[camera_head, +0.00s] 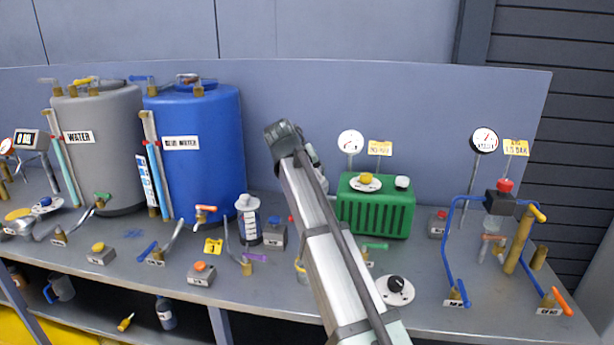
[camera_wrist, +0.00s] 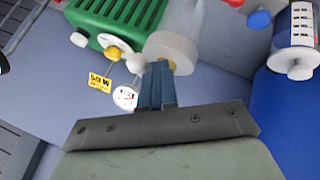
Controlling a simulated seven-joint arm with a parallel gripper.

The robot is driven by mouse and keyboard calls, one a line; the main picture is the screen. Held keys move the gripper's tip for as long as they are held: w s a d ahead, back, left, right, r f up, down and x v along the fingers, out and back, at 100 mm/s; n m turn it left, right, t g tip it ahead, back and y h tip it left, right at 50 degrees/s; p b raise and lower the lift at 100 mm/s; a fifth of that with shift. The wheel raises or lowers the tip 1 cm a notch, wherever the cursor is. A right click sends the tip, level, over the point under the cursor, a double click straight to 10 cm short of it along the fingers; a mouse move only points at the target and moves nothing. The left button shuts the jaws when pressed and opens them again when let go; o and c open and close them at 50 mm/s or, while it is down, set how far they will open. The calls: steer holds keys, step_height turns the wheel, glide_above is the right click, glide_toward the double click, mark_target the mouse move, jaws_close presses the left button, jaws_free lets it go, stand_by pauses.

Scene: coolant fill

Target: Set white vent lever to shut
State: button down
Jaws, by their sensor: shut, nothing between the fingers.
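My gripper (camera_wrist: 158,68) is shut and empty in the wrist view, its dark blue fingers together. The fingertips overlap the edge of a pale grey round cap (camera_wrist: 172,46) on a translucent cylinder (camera_wrist: 182,18); I cannot tell if they touch. A tan fitting shows partly behind the fingertips. In the head view my arm rises up the middle and hides that cylinder; the fingers are hidden there. I cannot pick out the white vent lever for certain. A pale lever (camera_head: 47,80) shows on top of the grey water tank (camera_head: 105,165), far left of my arm.
The blue tank (camera_head: 212,175) stands left of my arm, with a clear canister (camera_head: 247,230) in front. A green finned box (camera_head: 378,212) stands right, with a white gauge (camera_head: 351,142) behind. Blue piping (camera_head: 447,240) stands farther right. Several small levers and buttons crowd the bench.

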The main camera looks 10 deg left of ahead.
steer(key=d+n+y, duration=0.1)
steer(key=n, duration=0.1)
steer(key=d+n+y, duration=0.2)
steer(key=shift+w+t, duration=0.15)
steer(key=shift+t, duration=0.15)
steer(key=shift+w+d+n+g+y, duration=0.15)
steer(key=shift+w+d+n+y, duration=0.4)
steer(key=shift+n, duration=0.35)
steer(key=shift+w+d+n+g+y, duration=0.1)
steer(key=shift+w+d+n+y, duration=0.3)
steer(key=shift+n+y, duration=0.4)
steer(key=shift+w+d+n+g+y, duration=0.15)
steer(key=shift+w+d+n+y, duration=0.3)
steer(key=shift+n, duration=0.55)
steer(key=shift+w+d, duration=0.15)
steer(key=shift+d, duration=0.05)
